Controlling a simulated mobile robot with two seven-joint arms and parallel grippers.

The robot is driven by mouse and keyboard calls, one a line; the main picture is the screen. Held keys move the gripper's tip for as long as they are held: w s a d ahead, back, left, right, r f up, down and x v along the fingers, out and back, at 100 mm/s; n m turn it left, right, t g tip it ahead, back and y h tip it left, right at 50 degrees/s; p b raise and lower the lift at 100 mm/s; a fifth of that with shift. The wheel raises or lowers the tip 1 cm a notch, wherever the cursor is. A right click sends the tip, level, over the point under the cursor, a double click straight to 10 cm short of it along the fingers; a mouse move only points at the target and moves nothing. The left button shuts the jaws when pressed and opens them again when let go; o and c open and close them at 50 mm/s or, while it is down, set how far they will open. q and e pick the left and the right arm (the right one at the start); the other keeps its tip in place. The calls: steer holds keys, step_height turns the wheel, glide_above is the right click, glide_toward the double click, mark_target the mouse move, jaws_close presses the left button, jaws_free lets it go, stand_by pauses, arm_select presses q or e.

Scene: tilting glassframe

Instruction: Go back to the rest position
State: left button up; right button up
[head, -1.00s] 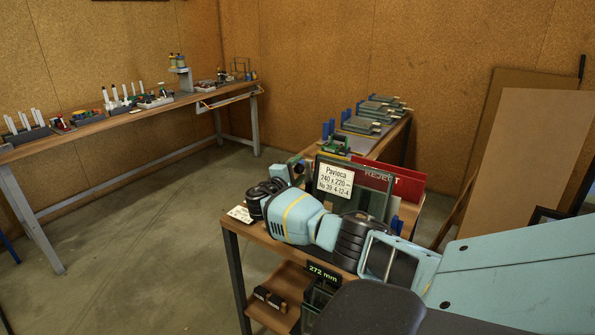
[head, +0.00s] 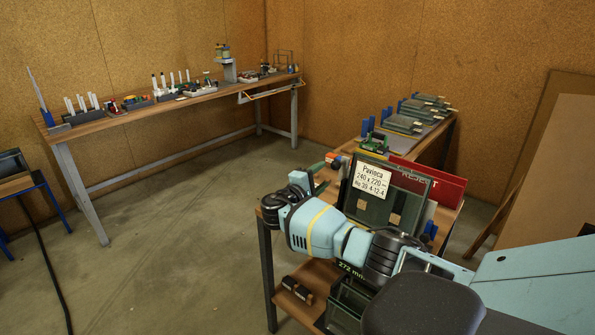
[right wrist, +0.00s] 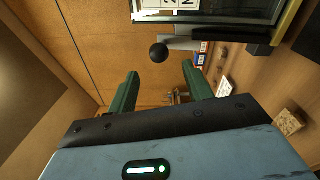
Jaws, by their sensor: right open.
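My right arm reaches in from the lower right in the head view, and my right gripper (head: 322,178) is by the left side of the glass frame on the near bench. In the right wrist view the same gripper (right wrist: 160,78) has its two green fingers wide apart with nothing between them. The framed glass pane (head: 392,197) stands tilted behind my forearm and bears a white label (head: 371,181) reading "Pavloca 240 x 220". Its lower part is hidden by my arm. My left gripper is not in view.
The near bench (head: 322,270) holds a red reject holder (head: 440,184) and has a lower shelf. Stacks of panes (head: 405,123) lie farther back. A long bench (head: 190,100) with tools runs along the left wall. Tall boards (head: 550,160) lean at the right. The floor between is clear.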

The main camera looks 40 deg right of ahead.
steer(key=s+a+f+n+t+y, duration=0.2)
steer(key=s+a+f+y, duration=0.15)
steer(key=a+f, duration=0.65)
steer(key=s+a+f+n+t+y, duration=0.25)
steer(key=a+f+y, duration=0.3)
steer(key=f, duration=0.85)
steer(key=s+a+f+y+p, duration=0.1)
steer(key=s+a+f+y, duration=0.5)
steer(key=s+a+f, duration=0.55)
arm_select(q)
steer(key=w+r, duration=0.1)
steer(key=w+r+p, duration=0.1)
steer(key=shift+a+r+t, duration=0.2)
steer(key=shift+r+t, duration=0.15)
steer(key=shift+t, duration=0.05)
arm_select(e)
steer(key=s+a+r+m+y, duration=0.1)
steer(key=s+a+r+m, duration=0.1)
steer(key=s+a, duration=0.2)
steer(key=s+a+r+m+t+y, duration=0.1)
steer(key=s+a, duration=0.3)
steer(key=s, duration=0.6)
steer(key=s+a+r+m+t+y, duration=0.1)
steer(key=s+a+r+m+y, duration=0.2)
steer(key=s, duration=0.4)
steer(key=shift+s+a+r, duration=0.2)
steer(key=shift+s+a, duration=0.15)
steer(key=shift+a, duration=0.45)
